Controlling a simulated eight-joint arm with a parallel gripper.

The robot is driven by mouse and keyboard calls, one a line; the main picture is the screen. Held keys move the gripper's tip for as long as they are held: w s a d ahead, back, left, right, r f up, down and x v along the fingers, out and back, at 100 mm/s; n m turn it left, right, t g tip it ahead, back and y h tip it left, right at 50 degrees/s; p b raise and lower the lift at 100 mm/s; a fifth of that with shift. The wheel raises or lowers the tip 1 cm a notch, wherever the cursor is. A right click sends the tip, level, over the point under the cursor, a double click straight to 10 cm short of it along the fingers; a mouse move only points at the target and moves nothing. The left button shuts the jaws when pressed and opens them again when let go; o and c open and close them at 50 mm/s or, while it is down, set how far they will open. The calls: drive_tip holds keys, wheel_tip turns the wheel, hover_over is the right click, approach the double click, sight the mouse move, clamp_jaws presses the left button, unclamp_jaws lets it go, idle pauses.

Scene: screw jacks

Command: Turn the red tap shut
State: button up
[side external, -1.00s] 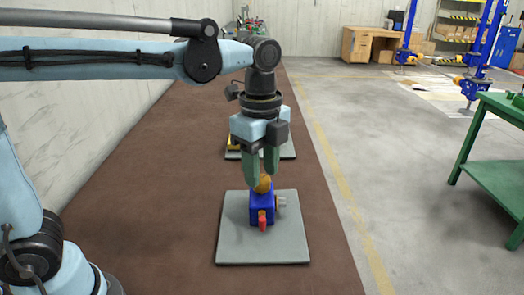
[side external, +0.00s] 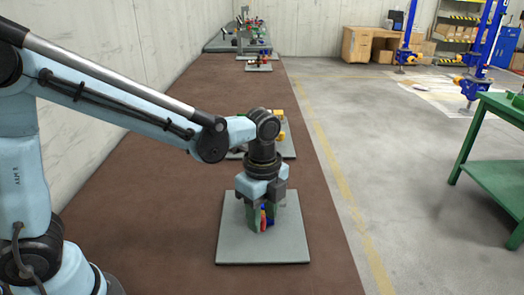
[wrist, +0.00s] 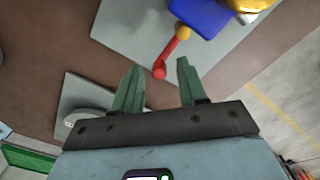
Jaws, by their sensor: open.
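The red tap (wrist: 171,55) is a slim lever on an orange pivot beside a blue block (wrist: 200,14). In the side view the tap (side external: 263,220) shows between green fingers, with only bits of the blue block (side external: 270,217) visible. My gripper (wrist: 158,62) is open, its two green fingers apart. The lever's rounded free end appears between the fingertips in the wrist view; I cannot tell whether either finger touches it. My gripper (side external: 264,224) is low over the grey plate and hides most of the block.
The block stands on a grey plate (side external: 235,246) on a brown bench top (side external: 160,210). A second plate with yellow parts (side external: 281,124) lies behind. A green table (side external: 490,165) stands at the right across the floor. The plate's front is clear.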

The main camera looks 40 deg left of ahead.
drive_tip(key=shift+f, duration=0.35)
clamp_jaws()
